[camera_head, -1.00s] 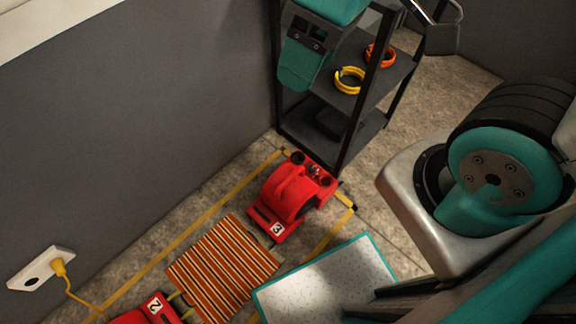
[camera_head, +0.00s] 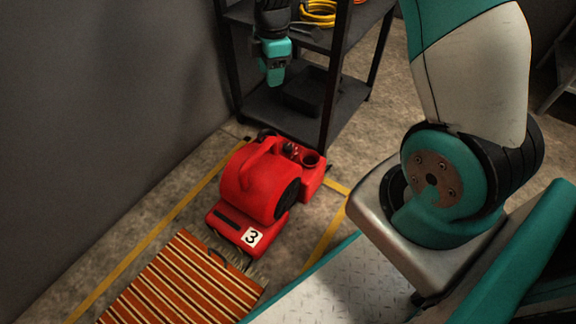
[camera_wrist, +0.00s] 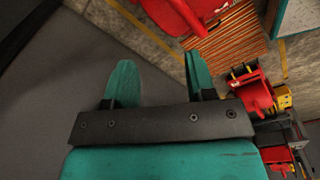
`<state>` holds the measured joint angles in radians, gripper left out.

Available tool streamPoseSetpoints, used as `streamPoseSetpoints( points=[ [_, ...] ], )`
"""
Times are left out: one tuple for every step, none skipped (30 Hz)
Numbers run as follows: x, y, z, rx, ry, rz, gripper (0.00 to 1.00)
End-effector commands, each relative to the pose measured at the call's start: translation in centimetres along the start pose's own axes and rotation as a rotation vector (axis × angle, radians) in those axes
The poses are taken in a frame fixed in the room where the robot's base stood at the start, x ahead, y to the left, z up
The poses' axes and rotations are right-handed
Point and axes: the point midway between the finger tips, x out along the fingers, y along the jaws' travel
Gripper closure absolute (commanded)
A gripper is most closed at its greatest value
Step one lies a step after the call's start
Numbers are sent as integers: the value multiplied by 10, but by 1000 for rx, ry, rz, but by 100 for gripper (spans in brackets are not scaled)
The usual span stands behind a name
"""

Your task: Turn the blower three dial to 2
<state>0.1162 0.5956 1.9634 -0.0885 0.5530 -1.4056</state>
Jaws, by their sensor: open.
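The red blower three (camera_head: 262,187), marked with a 3 label (camera_head: 251,237), stands on the floor in front of the rack in the head view. Its control panel (camera_head: 295,150) is on top at the rear right, with small dark and metallic knobs. The dial's setting is too small to read. My gripper (camera_head: 274,76) is above and behind the blower, beside the rack, apart from it and empty. In the wrist view my gripper's teal fingers (camera_wrist: 160,80) are spread apart. Part of a red blower (camera_wrist: 182,12) shows beyond them at the top; its dial is not visible.
A black rack (camera_head: 330,110) with yellow coils (camera_head: 318,12) stands right behind the blower. A grey wall (camera_head: 100,110) is at left. A striped rug (camera_head: 185,285) lies in front. More red machines (camera_wrist: 255,92) show in the wrist view.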

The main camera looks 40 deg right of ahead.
Motion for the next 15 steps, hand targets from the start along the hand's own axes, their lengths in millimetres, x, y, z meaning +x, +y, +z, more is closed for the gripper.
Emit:
streamPoseSetpoints(
  points=[
    [54,7,17,-28,-16,-7,49],
    [70,11,24,-50,-24,-9,49],
    [89,16,33,-75,-34,-11,49],
    [102,18,39,-93,-42,-13,49],
    [113,21,45,-110,-48,-14,49],
    [126,23,51,-130,-55,-17,49],
    [134,25,56,-143,-60,-19,49],
    [140,27,59,-153,-65,-21,49],
    [147,28,63,-165,-69,-23,49],
    [151,28,66,-173,-71,-24,49],
    [154,29,67,-179,-73,-25,49],
    [158,30,69,-184,-75,-25,49],
    [160,30,70,-187,-76,-26,49],
    [163,30,70,-190,-76,-26,49],
    [168,30,71,-191,-77,-26,49]
  ],
)
